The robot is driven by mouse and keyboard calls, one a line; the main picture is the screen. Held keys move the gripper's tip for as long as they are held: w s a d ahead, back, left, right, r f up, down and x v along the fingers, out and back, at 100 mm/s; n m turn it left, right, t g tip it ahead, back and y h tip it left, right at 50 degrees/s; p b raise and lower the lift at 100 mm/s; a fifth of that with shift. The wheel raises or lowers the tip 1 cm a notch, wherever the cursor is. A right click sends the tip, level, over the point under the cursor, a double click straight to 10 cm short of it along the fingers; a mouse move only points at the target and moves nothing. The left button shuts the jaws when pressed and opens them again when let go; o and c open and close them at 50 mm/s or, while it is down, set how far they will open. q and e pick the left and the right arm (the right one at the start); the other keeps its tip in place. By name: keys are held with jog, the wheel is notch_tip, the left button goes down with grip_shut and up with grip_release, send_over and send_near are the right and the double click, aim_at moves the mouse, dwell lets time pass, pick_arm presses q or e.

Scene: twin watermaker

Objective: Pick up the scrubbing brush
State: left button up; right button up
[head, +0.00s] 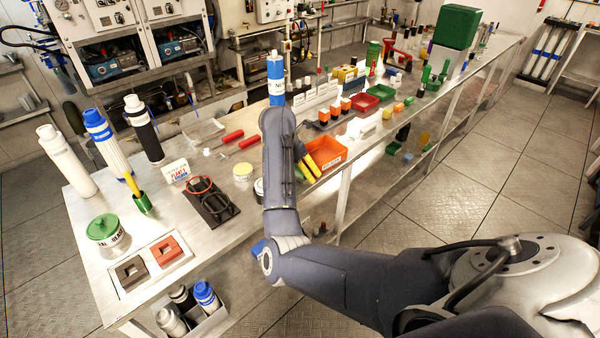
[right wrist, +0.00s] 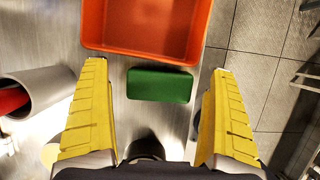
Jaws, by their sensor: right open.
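A green rounded block (right wrist: 160,85), which looks like the back of the scrubbing brush, lies on the metal bench close to the near wall of an orange bin. No bristles show. My right gripper (right wrist: 158,72) is open, with one yellow finger on each side of the block and clear space between; it does not visibly touch it. In the head view my right gripper (head: 309,166) is beside the orange bin (head: 330,154), and the block is hidden there behind my gripper and arm. My left gripper is not in view.
A grey cylinder (right wrist: 45,92) with something red inside lies left of my fingers in the right wrist view. The bench edge and tiled floor (right wrist: 250,60) are to the right. Tall filter cartridges (head: 145,130) and red-handled tools (head: 250,141) stand or lie further left on the bench.

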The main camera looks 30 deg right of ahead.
jog(key=c, duration=1.2)
jog(key=shift+c, duration=0.2)
notch_tip(320, 180, up, 20)
dwell(0.4)
